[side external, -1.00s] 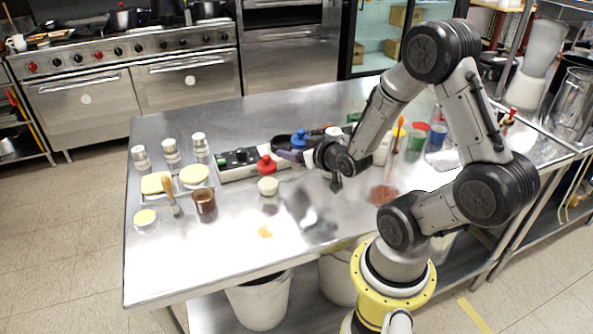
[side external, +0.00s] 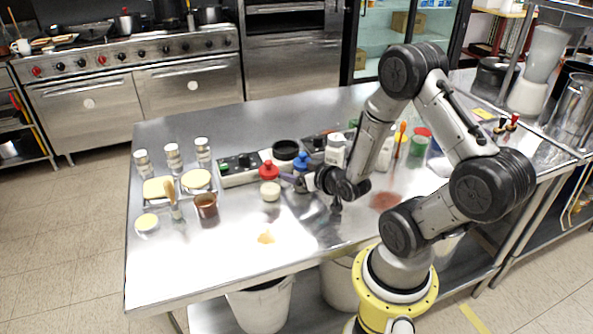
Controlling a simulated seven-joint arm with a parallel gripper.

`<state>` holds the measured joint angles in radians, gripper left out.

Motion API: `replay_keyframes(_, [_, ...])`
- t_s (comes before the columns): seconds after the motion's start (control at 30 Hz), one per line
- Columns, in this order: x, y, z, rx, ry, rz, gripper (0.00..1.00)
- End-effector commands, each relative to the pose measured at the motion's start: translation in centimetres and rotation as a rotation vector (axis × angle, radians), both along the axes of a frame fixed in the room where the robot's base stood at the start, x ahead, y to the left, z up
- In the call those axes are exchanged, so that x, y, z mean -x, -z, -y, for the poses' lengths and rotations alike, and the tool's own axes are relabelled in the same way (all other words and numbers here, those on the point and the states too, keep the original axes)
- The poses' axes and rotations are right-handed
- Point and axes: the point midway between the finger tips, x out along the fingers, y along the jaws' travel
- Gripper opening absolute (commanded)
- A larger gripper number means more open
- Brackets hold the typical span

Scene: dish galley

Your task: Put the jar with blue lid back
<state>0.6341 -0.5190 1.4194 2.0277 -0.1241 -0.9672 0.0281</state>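The jar with the blue lid (side external: 301,161) is near the middle of the steel table, just right of a red-lidded jar (side external: 269,171). Its lower part is largely hidden by my gripper (side external: 298,181). My gripper is low over the table and reaches in from the right at the jar. Its fingers appear closed around the jar, though the far finger is hidden. I cannot tell whether the jar's bottom touches the table.
A small cream cup (side external: 271,190) stands in front of the red-lidded jar. A black-topped container (side external: 286,149) and a switch box (side external: 238,169) stand behind. The table's front middle is mostly clear.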

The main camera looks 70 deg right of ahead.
Motion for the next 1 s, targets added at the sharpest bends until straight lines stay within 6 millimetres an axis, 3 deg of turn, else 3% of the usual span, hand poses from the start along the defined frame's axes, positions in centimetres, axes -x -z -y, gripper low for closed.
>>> replay_keyframes(0.37, [0.4, -0.5, -0.2, -0.001, 0.0, 0.0, 0.82])
replay_keyframes(0.8, [4.9, -2.8, -2.8, 0.002, 0.002, 0.001, 0.82])
replay_keyframes(1.0, [5.9, -3.2, -3.4, 0.0, 0.0, 0.001, 0.82])
